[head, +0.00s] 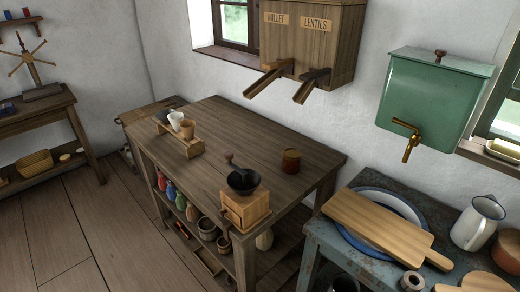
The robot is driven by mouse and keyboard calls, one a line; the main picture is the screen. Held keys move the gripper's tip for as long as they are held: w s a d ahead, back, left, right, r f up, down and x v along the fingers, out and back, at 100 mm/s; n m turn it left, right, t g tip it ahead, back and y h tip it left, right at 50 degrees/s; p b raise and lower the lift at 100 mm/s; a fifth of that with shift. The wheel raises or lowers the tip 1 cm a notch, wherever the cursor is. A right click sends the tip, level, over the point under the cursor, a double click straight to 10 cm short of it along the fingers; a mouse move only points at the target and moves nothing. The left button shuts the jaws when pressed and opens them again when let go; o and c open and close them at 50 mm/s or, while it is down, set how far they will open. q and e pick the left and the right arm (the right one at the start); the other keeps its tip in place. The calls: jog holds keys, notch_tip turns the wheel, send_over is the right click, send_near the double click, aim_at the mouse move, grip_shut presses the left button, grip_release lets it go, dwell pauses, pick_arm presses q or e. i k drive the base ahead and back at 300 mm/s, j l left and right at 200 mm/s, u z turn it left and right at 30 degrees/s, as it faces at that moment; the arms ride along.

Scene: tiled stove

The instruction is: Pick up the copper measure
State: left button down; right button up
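A small wooden rack (194,149) stands at the left end of the brown wooden table (240,125). Several small cups sit in it in a row. The nearest is a copper-brown cup (187,130), which looks most like the copper measure, though it is too small to be sure. A white cup (176,119) is just behind it, and a darker one (162,115) is farther back. A reddish-brown lidded jar (291,161) stands apart to the right on the same table. Neither of my grippers shows in the head view.
A coffee grinder (243,205) stands at the table's front corner. Wooden chutes (267,80) jut from the wall bin above the back. A blue-grey table (340,215) at right holds a cutting board (385,222) and a white jug (478,223). The brown table's middle is clear.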

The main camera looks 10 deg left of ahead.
aim_at(291, 160)
jog(key=i+j, duration=0.1)
jog(key=j, duration=0.4)
jog(key=i+j, duration=0.1)
jog(key=j, duration=0.85)
jog(key=i, duration=0.1)
